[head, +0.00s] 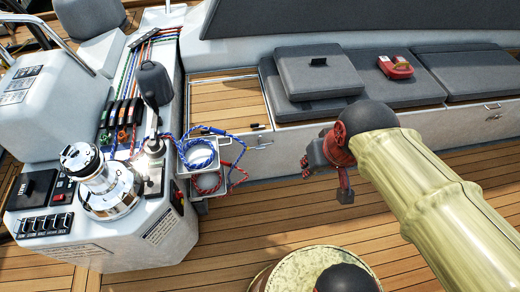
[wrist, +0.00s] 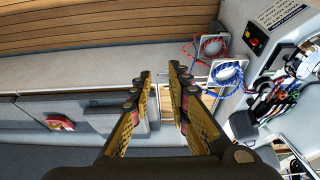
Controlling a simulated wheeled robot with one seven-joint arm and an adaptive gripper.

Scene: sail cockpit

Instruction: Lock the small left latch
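A small metal latch (head: 264,143) sits on the white locker front, just below the wood-slatted panel (head: 225,98) in the head view. A small dark piece (head: 257,127) lies on the edge above it. My gripper (head: 325,178) is in front of the white bench side, to the right of the latch and apart from it. In the wrist view its two yellow-padded fingers (wrist: 160,71) are spread with nothing between their tips. I cannot make out the latch clearly in the wrist view, and from these frames I cannot tell its locked state.
Coils of blue and red rope (head: 198,153) hang left of the latch, beside the console with the winch (head: 105,182). Grey cushions (head: 312,72) and a red box (head: 395,67) lie on the bench. A brass-coloured round top (head: 300,272) stands in front. Wooden deck (head: 240,230) is clear between.

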